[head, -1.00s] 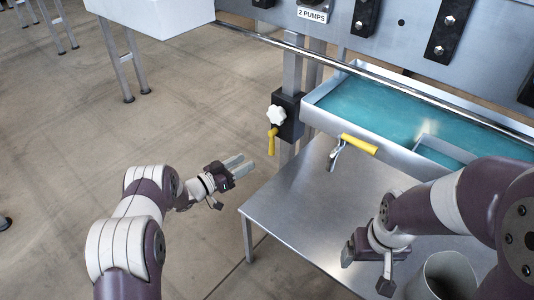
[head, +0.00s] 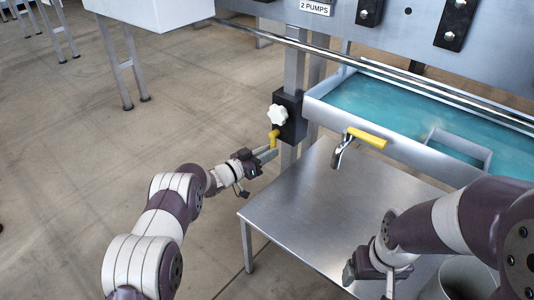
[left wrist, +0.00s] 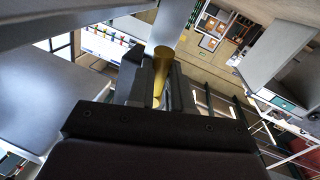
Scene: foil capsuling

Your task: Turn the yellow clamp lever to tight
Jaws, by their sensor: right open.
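The yellow clamp lever (head: 274,138) hangs from a black clamp block (head: 289,117) on a grey upright post, below a white star knob (head: 278,116). My left gripper (head: 264,153) is at the lever's lower end. In the left wrist view the lever (left wrist: 161,72) lies between the two fingers of my left gripper (left wrist: 158,88). Whether both fingers press on it cannot be told. My right gripper (head: 368,274) is open and empty over the metal table, far from the lever; its fingertips are hard to make out.
A second yellow handle (head: 367,138) sits on a tap at the front of the tank (head: 400,150) with teal liquid. The metal table (head: 300,205) below is mostly bare. A grey cylindrical container (head: 468,278) stands by my right arm. Open floor lies at the left.

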